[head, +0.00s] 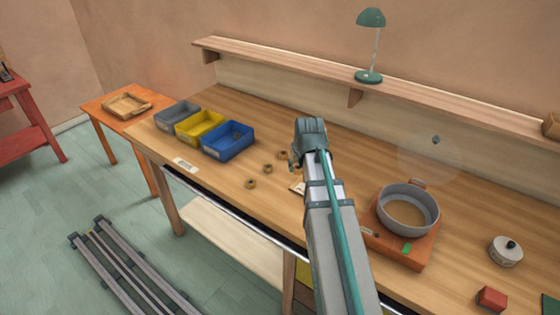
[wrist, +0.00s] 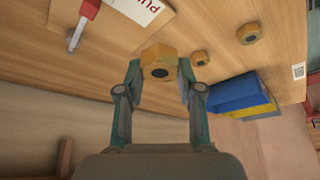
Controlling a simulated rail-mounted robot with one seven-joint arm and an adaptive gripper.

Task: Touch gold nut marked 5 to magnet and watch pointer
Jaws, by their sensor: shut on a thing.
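My gripper (wrist: 158,70) is shut on a gold hex nut (wrist: 159,54), with one fingertip on each side of it. The nut has a dark round hole, and no number can be read on it. In the head view my gripper (head: 294,160) is over the middle of the bench, and my arm mostly hides the held nut. A red piece with a grey bar (wrist: 76,38) is at the upper left of the wrist view, apart from the nut. I cannot tell whether it is the magnet or the pointer.
Loose nuts (head: 251,183) lie left of my gripper. Grey (head: 177,114), yellow (head: 200,128) and blue (head: 228,140) bins stand behind them. A printed card (wrist: 142,8) lies near the red piece. Right of my arm are a round pan (head: 408,207) on an orange base, a tin (head: 506,251) and a red block (head: 491,298).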

